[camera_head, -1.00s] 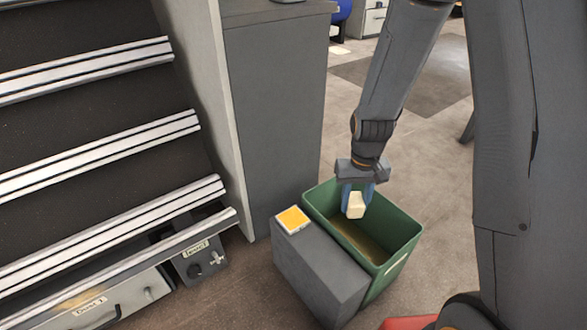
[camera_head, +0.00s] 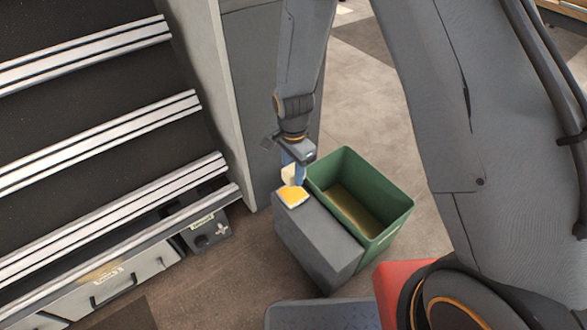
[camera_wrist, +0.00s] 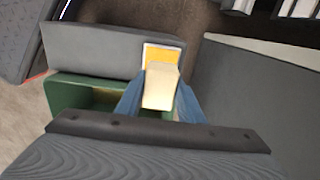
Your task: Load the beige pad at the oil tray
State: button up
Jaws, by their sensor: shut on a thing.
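My gripper (camera_head: 294,172) is shut on the beige pad (camera_head: 288,174), a small pale block. In the wrist view the pad (camera_wrist: 160,90) sits between two blue fingers. A small square tray (camera_head: 293,197) with a pale rim and a yellow-orange inside, which looks like the oil tray, lies on one end of a grey block (camera_head: 318,240). The pad is right over or at the tray's far edge in the head view. In the wrist view it covers the near part of the tray (camera_wrist: 163,53). I cannot tell whether they touch.
A green open bin (camera_head: 395,217) with a brownish bottom stands against the right side of the grey block. A sloped rack with pale rails (camera_head: 110,115) and a grey cabinet (camera_head: 245,95) stand to the left and behind.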

aim_at(293, 194)
jog(key=shift+a+f+b, duration=0.1)
jog(key=shift+f+b, duration=2.95)
jog(key=shift+b, duration=0.05)
jog(key=shift+f, duration=0.45)
jog(key=shift+s+f, duration=0.1)
jog(key=shift+f, duration=0.05)
dwell(1.0)
jog(key=shift+p, duration=0.4)
jog(key=shift+r+p, duration=3.2)
jog(key=shift+r, duration=0.4)
